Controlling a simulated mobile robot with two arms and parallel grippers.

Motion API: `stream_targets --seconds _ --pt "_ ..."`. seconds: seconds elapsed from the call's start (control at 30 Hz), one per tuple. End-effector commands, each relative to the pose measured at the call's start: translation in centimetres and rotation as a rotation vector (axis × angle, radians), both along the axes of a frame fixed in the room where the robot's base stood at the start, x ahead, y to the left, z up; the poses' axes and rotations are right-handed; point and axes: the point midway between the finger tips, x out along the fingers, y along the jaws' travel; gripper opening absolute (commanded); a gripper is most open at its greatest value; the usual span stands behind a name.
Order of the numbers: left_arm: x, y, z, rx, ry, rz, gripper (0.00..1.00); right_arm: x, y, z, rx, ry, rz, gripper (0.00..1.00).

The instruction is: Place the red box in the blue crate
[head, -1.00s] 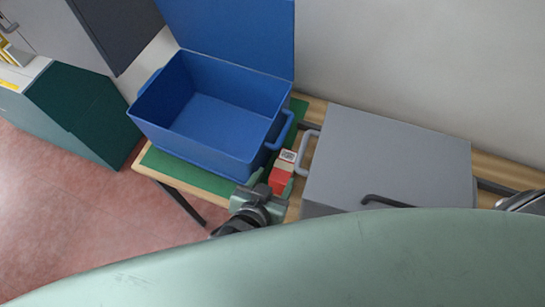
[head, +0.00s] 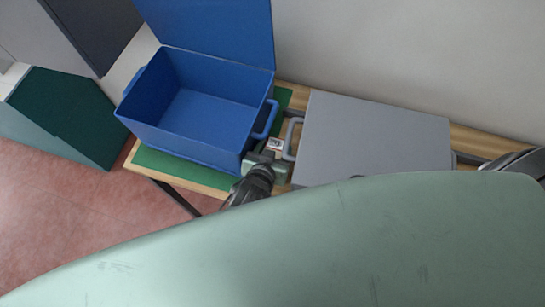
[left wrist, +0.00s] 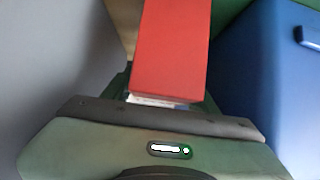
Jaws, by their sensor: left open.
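The red box (left wrist: 172,50) fills the upper middle of the left wrist view, directly in front of my left gripper. In the head view only its pale top with a printed label (head: 275,143) shows; my gripper hides the rest. My left gripper (head: 264,163) is open at the box, between the crate and the grey case. I cannot tell whether its fingers touch the box. The blue crate (head: 180,138) stands open and empty on the left, with its lid raised behind it. My right gripper is not in view.
A grey case (head: 375,140) with handles stands close to the right of the box. The crate's handle (head: 268,120) juts out towards the box. A green mat (head: 165,165) lies under the crate on the wooden table (head: 490,147). A dark green cabinet (head: 65,105) stands left.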

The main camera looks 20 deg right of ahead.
Motion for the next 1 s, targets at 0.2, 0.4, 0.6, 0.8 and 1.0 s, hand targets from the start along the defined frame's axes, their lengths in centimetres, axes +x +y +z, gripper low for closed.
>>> stream_targets --seconds 0.2,0.4,0.6,0.8,1.0 --pt "0.27 -0.19 -0.24 0.0 0.0 0.0 0.58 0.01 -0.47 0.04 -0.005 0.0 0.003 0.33" --pt "0.25 -0.18 -0.25 0.0 0.0 0.0 0.22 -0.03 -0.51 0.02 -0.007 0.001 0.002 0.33" --pt "0.28 -0.2 -0.16 -0.001 -0.002 0.0 0.0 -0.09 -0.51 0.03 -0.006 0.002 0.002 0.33" --pt "0.29 -0.16 -0.13 -0.001 -0.001 0.0 0.0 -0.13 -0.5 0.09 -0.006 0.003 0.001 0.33" --pt "0.54 0.03 0.15 0.0 -0.001 0.001 0.0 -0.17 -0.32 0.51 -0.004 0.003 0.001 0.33"
